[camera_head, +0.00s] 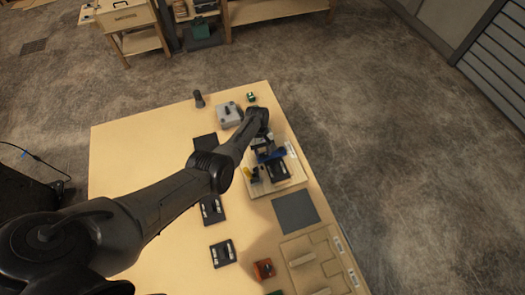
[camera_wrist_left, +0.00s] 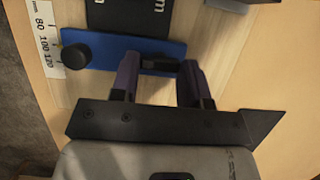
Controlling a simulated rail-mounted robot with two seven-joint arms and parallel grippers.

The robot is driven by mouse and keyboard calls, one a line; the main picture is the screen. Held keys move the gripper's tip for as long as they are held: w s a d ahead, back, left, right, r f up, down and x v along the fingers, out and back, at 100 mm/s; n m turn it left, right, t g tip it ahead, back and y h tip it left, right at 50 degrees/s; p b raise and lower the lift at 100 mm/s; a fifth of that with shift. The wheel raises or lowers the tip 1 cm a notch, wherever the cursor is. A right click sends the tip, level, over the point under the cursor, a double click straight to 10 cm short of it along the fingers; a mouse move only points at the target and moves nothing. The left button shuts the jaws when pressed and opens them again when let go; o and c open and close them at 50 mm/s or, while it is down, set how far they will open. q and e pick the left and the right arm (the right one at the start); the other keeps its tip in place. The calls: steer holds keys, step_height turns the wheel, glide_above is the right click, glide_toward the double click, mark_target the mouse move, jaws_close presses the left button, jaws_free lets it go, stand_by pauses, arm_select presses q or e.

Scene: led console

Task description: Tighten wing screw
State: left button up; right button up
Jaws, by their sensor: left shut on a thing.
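My left gripper (camera_head: 263,146) reaches over the wooden fixture board (camera_head: 292,184) from above. In the left wrist view its two purple-grey fingers (camera_wrist_left: 160,68) close from both sides on a small black part, which looks like the wing screw (camera_wrist_left: 160,64), at the edge of the blue plate (camera_wrist_left: 110,62). The screw's lower part and thread are hidden. The blue plate (camera_head: 276,154) also shows beside the gripper in the head view. A round black knob (camera_wrist_left: 76,56) stands on the blue plate, left of the fingers. My right gripper is not in view.
A ruler strip (camera_wrist_left: 45,45) runs beside the blue plate. A black panel with pale lettering (camera_wrist_left: 120,15) lies beyond it. On the table (camera_head: 130,150) are a grey box (camera_head: 229,116), a dark mat (camera_head: 296,212), several black trays and an orange part (camera_head: 264,268).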

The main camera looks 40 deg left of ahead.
arm_select(q)
steer(key=o, duration=0.9)
steer(key=shift+o, duration=0.2)
steer(key=shift+w+a+r, duration=0.1)
steer(key=shift+a+r, duration=0.1)
steer(key=shift+r, duration=0.4)
steer(key=v, duration=1.2)
steer(key=shift+r+p, duration=0.35)
steer(key=shift+p, duration=0.05)
